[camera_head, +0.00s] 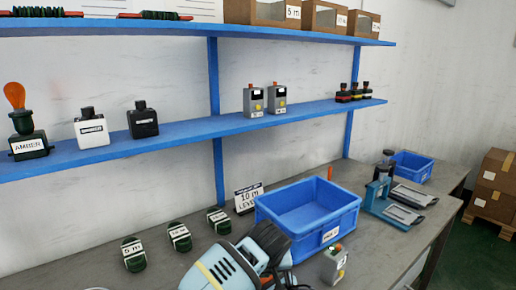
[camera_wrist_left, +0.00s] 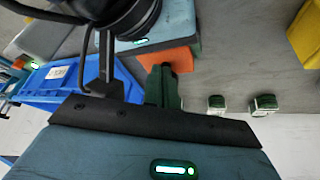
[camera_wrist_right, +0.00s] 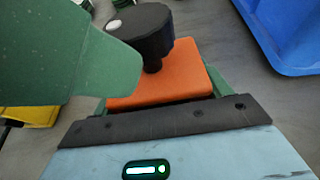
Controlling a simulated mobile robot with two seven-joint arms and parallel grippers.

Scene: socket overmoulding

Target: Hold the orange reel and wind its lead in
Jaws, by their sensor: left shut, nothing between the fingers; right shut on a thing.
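The orange reel (camera_wrist_right: 185,75) shows in the right wrist view as an orange block with a dark round knob (camera_wrist_right: 140,32) on a short stem. My right gripper (camera_wrist_right: 160,88) is shut on it, with green finger edges at its sides. In the left wrist view part of the orange reel (camera_wrist_left: 172,60) shows just beyond the green fingers of my left gripper (camera_wrist_left: 163,72), which is shut and empty. I cannot tell whether they touch. A large green shape (camera_wrist_right: 60,55) reaches towards the knob in the right wrist view. The lead cannot be made out. The head view hides the reel.
A blue bin (camera_head: 262,208) stands mid-bench, with a small grey box (camera_head: 334,262) before it. Several green labelled coils (camera_head: 134,254) lie to the left. A blue press-like fixture (camera_head: 378,195) and a smaller blue bin (camera_head: 425,170) stand right. Blue shelves (camera_head: 185,136) run above.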

